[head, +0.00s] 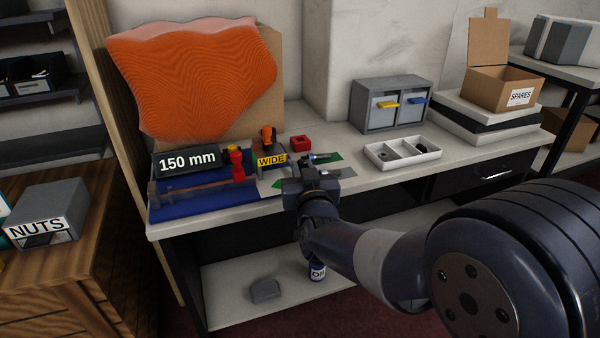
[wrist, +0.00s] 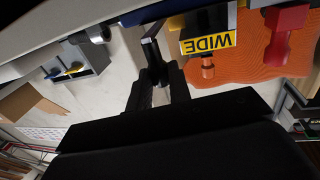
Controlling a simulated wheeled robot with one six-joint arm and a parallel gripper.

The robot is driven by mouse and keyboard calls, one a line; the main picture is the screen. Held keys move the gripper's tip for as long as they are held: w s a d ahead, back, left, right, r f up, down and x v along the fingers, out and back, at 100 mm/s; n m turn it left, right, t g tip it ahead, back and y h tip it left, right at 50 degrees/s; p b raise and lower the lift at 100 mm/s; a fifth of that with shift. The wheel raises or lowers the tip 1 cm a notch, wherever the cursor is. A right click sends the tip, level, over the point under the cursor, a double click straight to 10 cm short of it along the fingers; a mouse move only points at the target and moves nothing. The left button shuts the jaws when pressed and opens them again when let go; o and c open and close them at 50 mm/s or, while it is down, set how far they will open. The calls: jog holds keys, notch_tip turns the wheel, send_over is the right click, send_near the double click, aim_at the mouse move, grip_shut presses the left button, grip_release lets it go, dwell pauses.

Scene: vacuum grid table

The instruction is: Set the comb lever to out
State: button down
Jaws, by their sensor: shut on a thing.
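My gripper (head: 310,183) is at the front edge of the bench, right of the yellow WIDE label (head: 271,160). In the wrist view its fingers (wrist: 158,80) are shut on the end of a thin grey lever (wrist: 151,42), which I take to be the comb lever. In the head view my gripper and wrist hide most of it. The WIDE label (wrist: 208,43) appears upside down beside the fingers in the wrist view. An orange knob (head: 267,136) stands behind the label, and a red knob (head: 237,163) is to its left. I cannot read the lever's setting.
A black 150 mm sign (head: 187,162) stands on the blue base (head: 205,207) at left. A white divided tray (head: 403,153) and a grey drawer cabinet (head: 391,104) are to the right. A red block (head: 301,143) lies behind my gripper. An orange wavy sheet (head: 190,80) leans behind.

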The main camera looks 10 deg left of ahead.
jog(key=shift+w+d+r+h, duration=0.2)
jog(key=shift+d+h, duration=0.1)
jog(key=shift+d, duration=0.1)
jog(key=c, duration=1.7)
grip_release()
jog(key=shift+c, duration=0.2)
jog(key=o, duration=0.4)
jog(key=shift+w+d+f, duration=0.1)
jog(key=shift+w+d, duration=0.05)
jog(key=shift+d, duration=0.05)
jog(key=shift+o, duration=0.2)
jog(key=shift+a, duration=0.15)
jog(key=shift+s, duration=0.3)
jog(key=p+v, duration=0.1)
jog(key=v, duration=0.9)
jog(key=shift+s+p, duration=0.15)
jog(key=shift+p, duration=0.2)
